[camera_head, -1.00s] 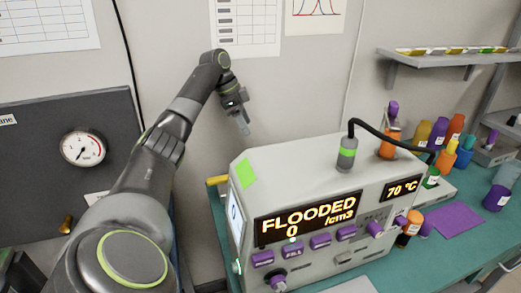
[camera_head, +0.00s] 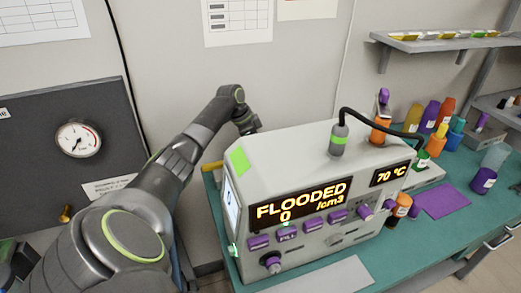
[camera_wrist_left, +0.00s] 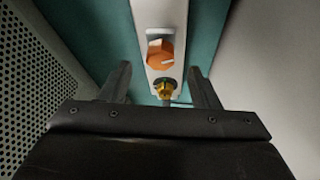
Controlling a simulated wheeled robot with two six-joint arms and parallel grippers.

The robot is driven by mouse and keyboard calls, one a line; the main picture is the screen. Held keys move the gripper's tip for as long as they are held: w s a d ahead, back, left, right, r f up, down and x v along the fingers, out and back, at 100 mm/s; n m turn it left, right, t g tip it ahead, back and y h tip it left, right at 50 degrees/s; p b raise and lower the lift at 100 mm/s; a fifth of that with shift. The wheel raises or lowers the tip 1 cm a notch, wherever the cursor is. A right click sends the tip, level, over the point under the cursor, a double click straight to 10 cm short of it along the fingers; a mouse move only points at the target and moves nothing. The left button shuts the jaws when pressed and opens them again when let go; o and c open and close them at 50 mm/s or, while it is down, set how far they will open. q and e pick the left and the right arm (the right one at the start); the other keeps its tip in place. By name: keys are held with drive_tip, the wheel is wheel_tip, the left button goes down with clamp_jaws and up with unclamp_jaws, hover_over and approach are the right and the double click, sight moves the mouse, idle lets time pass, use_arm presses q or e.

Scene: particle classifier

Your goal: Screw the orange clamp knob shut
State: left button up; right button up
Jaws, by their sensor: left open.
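The orange clamp knob (camera_wrist_left: 160,54) shows in the left wrist view, on a narrow white panel (camera_wrist_left: 151,14) above a brass fitting (camera_wrist_left: 166,88). My left gripper (camera_wrist_left: 163,76) is open. Its two fingers stand apart, to the left and right of the panel in that view, and nothing is held between them. The knob appears beyond the fingertips; whether they touch it cannot be told. In the head view my left arm reaches behind the grey instrument (camera_head: 320,175), which hides the gripper and the knob. My right gripper is in neither view.
The instrument stands on a teal bench (camera_head: 400,250) and its display reads FLOODED. A black hose (camera_head: 375,119) arches over its top. Several bottles and a purple mat (camera_head: 443,200) are at the right. A perforated panel (camera_wrist_left: 38,85) is at the left in the wrist view.

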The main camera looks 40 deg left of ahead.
use_arm(q)
drive_tip(key=shift+x, duration=1.8)
drive_tip(key=c, duration=1)
drive_tip(key=shift+w+f+m+g+h+b, duration=0.1)
drive_tip(key=shift+m+g+h+b, duration=0.2)
drive_tip(key=shift+m+b, duration=0.65)
drive_tip(key=shift+m, duration=0.65)
drive_tip(key=o, duration=1)
